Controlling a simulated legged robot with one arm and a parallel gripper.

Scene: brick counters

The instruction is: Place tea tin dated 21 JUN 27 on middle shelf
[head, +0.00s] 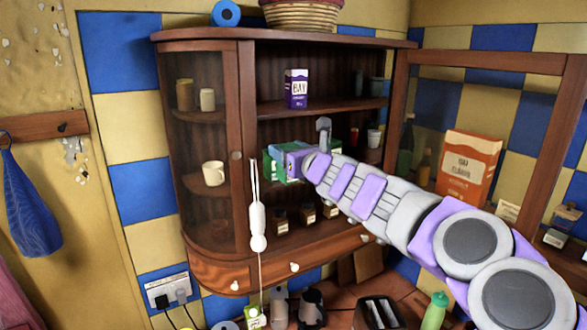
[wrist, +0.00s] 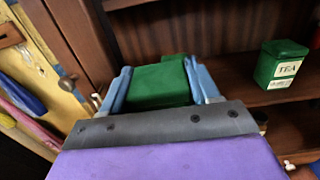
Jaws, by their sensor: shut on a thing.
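My gripper (head: 290,162) is shut on a green tin (wrist: 160,85), which sits between the two blue fingers in the wrist view. In the head view the held tin (head: 268,168) is at the front of the wooden cabinet, around the height of its middle shelf (wrist: 240,97). My gripper partly hides it, and no date on it can be read. Whether it touches the shelf cannot be told. Another green tin (wrist: 280,65) labelled TEA stands upright on the shelf to the right, apart from the held one. Its small print is unreadable.
The cabinet's top shelf (head: 335,106) bears a purple and white BAY box (head: 296,88). Small dark jars (head: 281,221) stand on the lower shelf. A white pull (head: 257,228) hangs in front. The curved side (head: 200,150) is at left. Bare shelf shows between the two tins.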

